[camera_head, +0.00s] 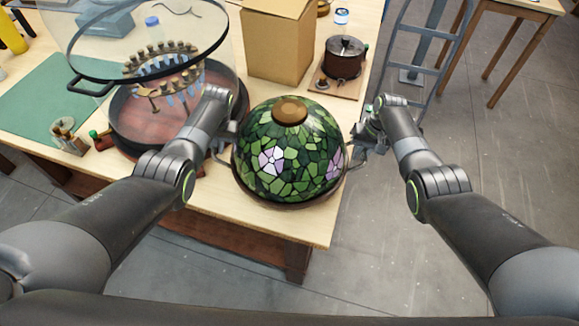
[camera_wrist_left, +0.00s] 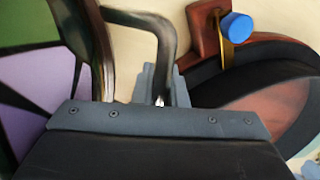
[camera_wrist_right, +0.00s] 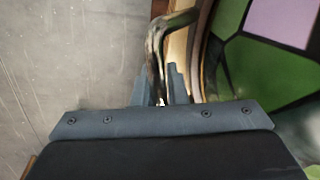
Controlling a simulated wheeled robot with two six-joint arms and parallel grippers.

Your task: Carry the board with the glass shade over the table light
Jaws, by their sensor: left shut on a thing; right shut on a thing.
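The glass shade (camera_head: 290,155) is a green leaded dome with pale purple flowers and a brown cap. It sits upright on a dark round board, whose rim (camera_head: 290,205) shows below it near the table's front right corner. My left gripper (camera_head: 224,138) is shut on the board's left handle, a dark bent bar (camera_wrist_left: 150,20). My right gripper (camera_head: 360,142) is shut on the right handle (camera_wrist_right: 158,45), beyond the table's right edge. I cannot tell whether the board touches the table. I cannot tell which thing is the table light.
A round dark basin (camera_head: 225,110) with a glass bell and a ring of hanging pieces stands close on the left. A cardboard box (camera_head: 278,40) and a brown pot (camera_head: 345,57) stand behind the shade. A green mat (camera_head: 45,95) lies left. A ladder (camera_head: 425,42) stands right.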

